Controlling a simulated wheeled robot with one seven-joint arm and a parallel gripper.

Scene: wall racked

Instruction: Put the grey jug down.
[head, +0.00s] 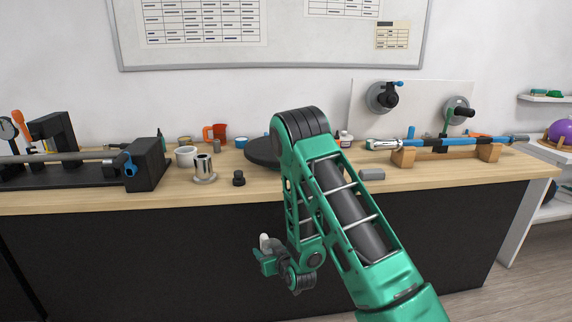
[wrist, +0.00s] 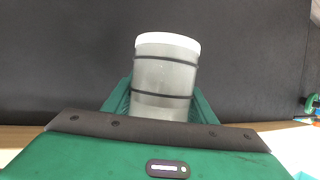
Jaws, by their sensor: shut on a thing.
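The grey jug (wrist: 165,78) is a pale grey cylinder with a white rim and two dark bands. In the wrist view it is between the two green fingers of my gripper (wrist: 160,104), which is shut on it. Its lower part is hidden behind the gripper body, and no handle shows. In the head view my gripper (head: 267,257) is low in front of the bench's dark front, below the level of the top. Only a small pale part of the jug (head: 264,240) shows there, at the gripper.
The wooden bench top (head: 290,186) is bare along its front edge. On it stand a metal cylinder (head: 204,167), a small black knob (head: 239,179), a white cup (head: 186,157), a dark disc (head: 261,153) partly behind my arm, and a grey block (head: 371,174).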

